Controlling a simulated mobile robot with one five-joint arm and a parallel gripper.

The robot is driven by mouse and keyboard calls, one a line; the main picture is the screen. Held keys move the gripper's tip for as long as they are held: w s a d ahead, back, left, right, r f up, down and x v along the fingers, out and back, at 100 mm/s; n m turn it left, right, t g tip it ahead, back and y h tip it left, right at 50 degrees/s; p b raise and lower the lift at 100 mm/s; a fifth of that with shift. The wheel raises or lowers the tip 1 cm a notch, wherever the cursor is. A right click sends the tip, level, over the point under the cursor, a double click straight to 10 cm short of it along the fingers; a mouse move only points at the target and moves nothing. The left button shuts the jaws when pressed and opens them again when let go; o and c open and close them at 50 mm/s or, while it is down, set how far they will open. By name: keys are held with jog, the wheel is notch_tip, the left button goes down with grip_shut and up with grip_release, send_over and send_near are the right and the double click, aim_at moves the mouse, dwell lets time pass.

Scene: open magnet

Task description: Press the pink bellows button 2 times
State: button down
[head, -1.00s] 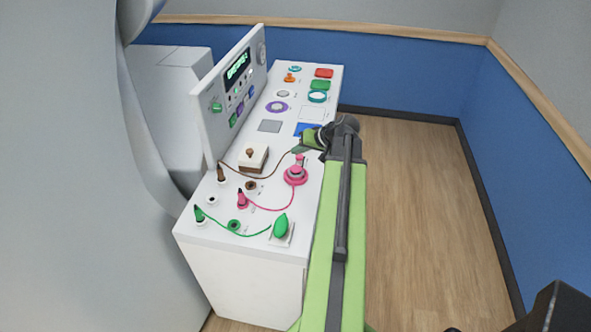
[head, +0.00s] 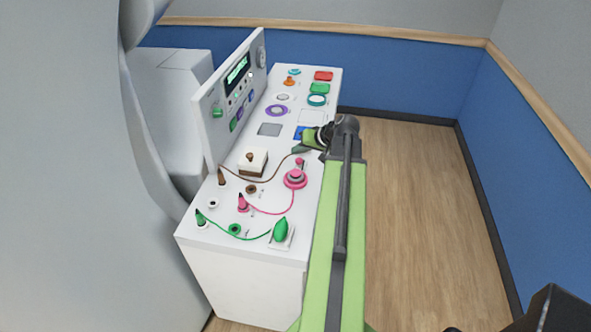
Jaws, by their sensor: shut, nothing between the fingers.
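The pink bellows button (head: 295,180) stands on the white console near its right edge. It has a wide round pink base and a narrower pink top. A pink cable runs from it to a small pink cone plug (head: 242,203). My gripper (head: 298,150) is shut and empty. Its dark tips show just above and beyond the button's top in the picture. I cannot tell how far above the button they are. A gap shows between the tips and the wide base.
The white console (head: 235,236) also carries a brown-and-white block (head: 252,161), a green bulb (head: 281,229) with its cable, and several coloured controls further back. An upright display panel (head: 237,85) lines its left side. Wooden floor (head: 420,210) is clear on the right.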

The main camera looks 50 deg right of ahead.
aim_at(298, 173)
jog(key=shift+r, duration=0.8)
notch_tip(298, 173, down, 9)
jog(key=b, duration=0.8)
jog(key=shift+b, duration=0.35)
dwell(0.9)
jog(key=shift+f+b, duration=0.3)
jog(key=shift+b, duration=0.05)
jog(key=shift+f+b, duration=0.6)
dwell(0.5)
dwell(0.4)
jog(key=shift+r+p, duration=1.05)
